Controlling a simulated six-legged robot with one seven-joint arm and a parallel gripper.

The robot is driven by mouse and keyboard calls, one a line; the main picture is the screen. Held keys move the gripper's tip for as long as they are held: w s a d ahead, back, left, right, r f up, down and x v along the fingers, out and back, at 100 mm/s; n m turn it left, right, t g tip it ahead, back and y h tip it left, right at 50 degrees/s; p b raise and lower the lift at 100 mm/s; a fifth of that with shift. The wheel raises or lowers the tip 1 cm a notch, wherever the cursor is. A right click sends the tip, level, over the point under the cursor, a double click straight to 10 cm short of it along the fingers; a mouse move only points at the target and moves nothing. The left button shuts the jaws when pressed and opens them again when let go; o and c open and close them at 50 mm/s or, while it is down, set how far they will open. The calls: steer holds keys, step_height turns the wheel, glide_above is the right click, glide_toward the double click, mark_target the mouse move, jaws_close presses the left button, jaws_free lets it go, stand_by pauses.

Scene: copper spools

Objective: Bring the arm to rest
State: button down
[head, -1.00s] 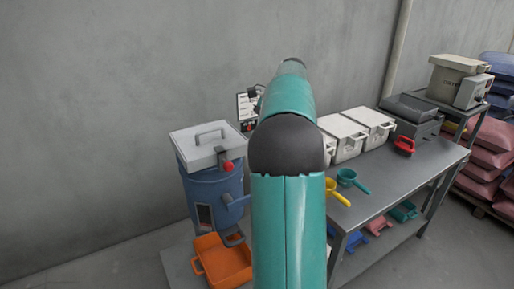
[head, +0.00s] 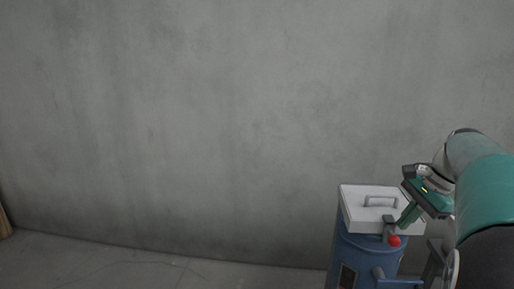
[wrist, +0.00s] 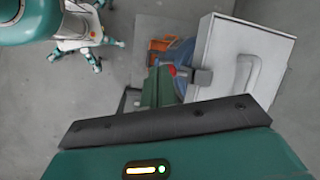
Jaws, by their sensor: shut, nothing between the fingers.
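My teal arm (head: 484,185) shows at the right edge of the head view. My gripper (head: 404,220) points down and left, with its green fingers in front of the lidded blue drum (head: 352,257). In the wrist view my gripper (wrist: 160,72) is shut, with nothing held. The drum's pale square lid (head: 356,208) is closed, with a handle on top and a red knob (head: 394,241) at its front edge. The fingers appear close to the lid's edge; I cannot tell whether they touch it.
A grey wall (head: 180,110) stands behind.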

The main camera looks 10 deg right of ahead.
steer(key=s+a+n+h, duration=0.1)
steer(key=s+a+n, duration=0.3)
steer(key=a, duration=0.7)
steer(key=s+a+f+n+t+h, duration=0.1)
steer(key=s+a+f+n, duration=0.2)
steer(key=s+a+n, duration=0.2)
steer(key=s+a+f+n+t+h, duration=0.1)
steer(key=s+a+f+n, duration=0.3)
steer(key=a, duration=0.7)
steer(key=s+n+t, duration=0.1)
steer(key=s+n, duration=0.1)
steer(key=n, duration=0.1)
steer(key=shift+s+f+n+h, duration=0.25)
steer(key=shift+s+n+h, duration=0.05)
steer(key=shift+n, duration=0.1)
